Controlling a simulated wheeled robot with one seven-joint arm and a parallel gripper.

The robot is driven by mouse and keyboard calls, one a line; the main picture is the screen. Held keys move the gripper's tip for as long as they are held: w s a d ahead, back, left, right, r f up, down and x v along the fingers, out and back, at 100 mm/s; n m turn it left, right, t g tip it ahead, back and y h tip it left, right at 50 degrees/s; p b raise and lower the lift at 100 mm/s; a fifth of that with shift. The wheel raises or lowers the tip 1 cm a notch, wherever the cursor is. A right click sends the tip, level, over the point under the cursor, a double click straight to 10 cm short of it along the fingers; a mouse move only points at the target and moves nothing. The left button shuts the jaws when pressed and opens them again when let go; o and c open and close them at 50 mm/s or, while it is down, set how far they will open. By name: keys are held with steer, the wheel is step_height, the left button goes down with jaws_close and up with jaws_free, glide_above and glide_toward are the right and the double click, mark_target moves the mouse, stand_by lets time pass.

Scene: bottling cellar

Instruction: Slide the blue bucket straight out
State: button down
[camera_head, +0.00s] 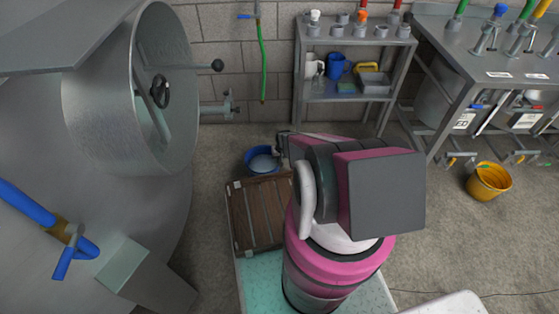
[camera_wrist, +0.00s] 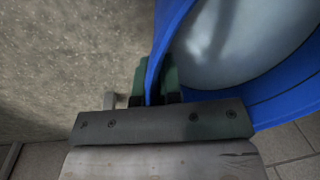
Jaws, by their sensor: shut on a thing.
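The blue bucket (camera_head: 262,160) stands on the floor beyond a brown slatted wooden pallet, partly hidden behind my arm in the head view. It holds a pale grey liquid or surface. In the wrist view the bucket (camera_wrist: 168,35) fills the upper right, with its wall between the green fingers of my gripper (camera_wrist: 154,82). My gripper is shut on the bucket's wall near the rim, one finger inside and one outside. In the head view my gripper is mostly hidden by my arm.
The wooden pallet (camera_head: 262,213) lies just in front of the bucket. A large steel tank (camera_head: 130,120) stands at the left. A metal shelf (camera_head: 345,95) stands behind, and a yellow bucket (camera_head: 488,182) at the right. Floor right of my arm is fairly clear.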

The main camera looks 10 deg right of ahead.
steer(key=shift+s, duration=0.1)
steer(key=c, duration=1.2)
jaws_free()
step_height(320, 180, up, 11)
steer(key=d, duration=0.1)
steer(key=shift+d+f, duration=0.15)
steer(key=s+a+r, duration=0.2)
steer(key=s+r, duration=0.3)
steer(key=r, duration=0.6)
steer(key=s+a+r+h, duration=0.1)
steer(key=s+r, duration=0.5)
steer(key=r, duration=0.6)
steer(key=s+a+r, duration=0.2)
steer(key=s+r, duration=0.3)
steer(key=r, duration=0.6)
steer(key=shift+s+a+r+n, duration=0.15)
steer(key=shift+s+a+n, duration=0.15)
steer(key=shift+s+a, duration=0.05)
